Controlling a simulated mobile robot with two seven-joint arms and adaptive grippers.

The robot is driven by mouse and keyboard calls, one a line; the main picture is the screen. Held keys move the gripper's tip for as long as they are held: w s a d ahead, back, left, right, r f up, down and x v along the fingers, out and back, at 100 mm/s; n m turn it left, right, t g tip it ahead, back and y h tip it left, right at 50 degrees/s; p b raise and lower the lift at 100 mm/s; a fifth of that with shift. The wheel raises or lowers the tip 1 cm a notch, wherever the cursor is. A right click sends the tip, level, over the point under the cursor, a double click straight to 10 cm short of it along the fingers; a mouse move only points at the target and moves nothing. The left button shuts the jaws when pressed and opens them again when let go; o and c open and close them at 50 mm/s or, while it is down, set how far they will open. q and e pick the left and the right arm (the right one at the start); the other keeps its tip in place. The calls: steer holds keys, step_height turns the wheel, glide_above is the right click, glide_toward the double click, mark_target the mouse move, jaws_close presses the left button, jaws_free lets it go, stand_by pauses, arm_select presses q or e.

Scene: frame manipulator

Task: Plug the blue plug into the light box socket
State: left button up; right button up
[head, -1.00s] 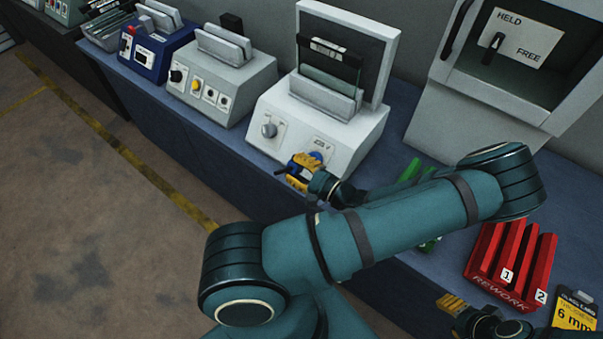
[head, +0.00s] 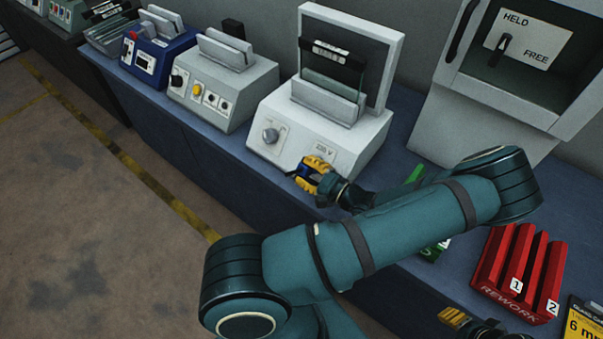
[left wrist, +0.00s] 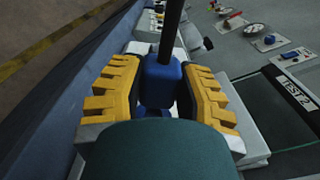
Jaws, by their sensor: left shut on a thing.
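The light box (head: 350,140) is the white unit with an upright panel, a round knob and a "230 V" label on its front. My left gripper (head: 313,173) has yellow fingers and is at the lower front of the box, beside the label. In the left wrist view the yellow fingers are shut on the blue plug (left wrist: 160,82), with a dark cable rising from it. The socket is hidden behind my gripper, and I cannot tell whether the plug touches it. My right gripper (head: 453,318) shows partly at the bottom right; its opening is unclear.
A grey device (head: 218,90) and a blue device (head: 157,62) stand left of the light box on the blue bench. A red rack (head: 515,270) marked "REWORK" and a yellow-black card (head: 585,318) lie at the right. A grey cabinet (head: 470,105) stands behind them.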

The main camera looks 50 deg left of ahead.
arm_select(q)
steer(key=shift+w+a+f+b, duration=0.15)
steer(key=shift+w+f+b, duration=0.2)
steer(key=shift+w, duration=0.2)
stand_by(1.8)
steer(key=shift+w+a+f, duration=0.1)
steer(key=shift+w+f, duration=0.3)
steer(key=shift+w, duration=0.1)
stand_by(0.5)
steer(key=o, duration=1.1)
steer(key=shift+c, duration=0.2)
